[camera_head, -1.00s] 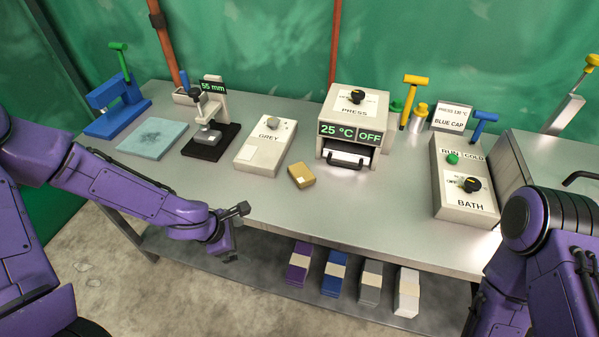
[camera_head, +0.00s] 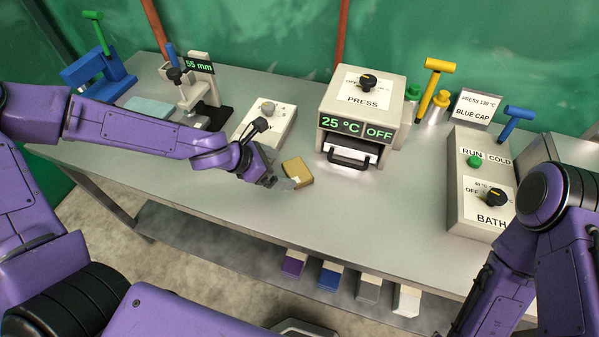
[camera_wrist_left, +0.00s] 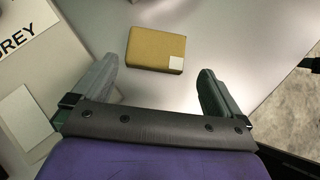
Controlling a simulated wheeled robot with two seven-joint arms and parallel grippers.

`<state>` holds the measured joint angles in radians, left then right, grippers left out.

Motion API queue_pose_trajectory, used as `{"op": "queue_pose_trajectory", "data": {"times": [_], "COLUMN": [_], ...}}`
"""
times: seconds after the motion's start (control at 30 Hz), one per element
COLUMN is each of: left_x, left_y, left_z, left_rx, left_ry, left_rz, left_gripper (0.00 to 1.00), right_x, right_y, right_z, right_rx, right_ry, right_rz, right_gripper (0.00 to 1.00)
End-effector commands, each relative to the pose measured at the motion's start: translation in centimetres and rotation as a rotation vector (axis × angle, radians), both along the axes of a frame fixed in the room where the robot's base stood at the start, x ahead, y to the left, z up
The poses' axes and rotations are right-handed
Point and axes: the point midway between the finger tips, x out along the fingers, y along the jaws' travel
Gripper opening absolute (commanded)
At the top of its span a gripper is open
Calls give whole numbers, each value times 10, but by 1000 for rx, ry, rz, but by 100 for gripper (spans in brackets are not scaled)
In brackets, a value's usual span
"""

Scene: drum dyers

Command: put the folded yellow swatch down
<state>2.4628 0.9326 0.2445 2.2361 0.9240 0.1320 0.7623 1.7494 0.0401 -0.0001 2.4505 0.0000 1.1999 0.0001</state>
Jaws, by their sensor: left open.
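The folded yellow swatch (camera_head: 298,171) is a small tan-yellow block with a pale patch on one corner. It lies on the bench top between the GREY box and the press. It also shows in the left wrist view (camera_wrist_left: 156,50), just ahead of and between the fingers. My left gripper (camera_head: 281,183) is open beside the swatch, at its near left side in the head view. In the left wrist view my open fingers (camera_wrist_left: 158,84) stand apart with nothing between their tips but bench and the swatch beyond. My right gripper is not visible; only its arm shows at the right.
The GREY box (camera_head: 277,116) stands left of the swatch, partly behind my left arm. The press (camera_head: 362,112) reads 25 °C and OFF. The BATH box (camera_head: 470,200) stands at the right. Bare bench top (camera_head: 350,215) lies in front of the press.

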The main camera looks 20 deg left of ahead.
Motion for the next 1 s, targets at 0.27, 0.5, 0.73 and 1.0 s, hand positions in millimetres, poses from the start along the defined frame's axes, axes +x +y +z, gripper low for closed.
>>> {"op": "queue_pose_trajectory", "data": {"times": [0.27,0.5,0.73,1.0], "left_x": [18,34,34,34], "left_y": [-16,-32,-33,-34], "left_z": [-25,-43,-42,-42], "left_rx": [0,0,0,0], "left_ry": [2,0,-1,-2], "left_rz": [3,0,-1,-1], "left_gripper": [100,100,94,60], "right_x": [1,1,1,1], "right_y": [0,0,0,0], "right_z": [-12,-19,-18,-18], "right_rx": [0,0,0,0], "right_ry": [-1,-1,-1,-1], "right_rz": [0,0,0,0], "right_gripper": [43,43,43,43]}}
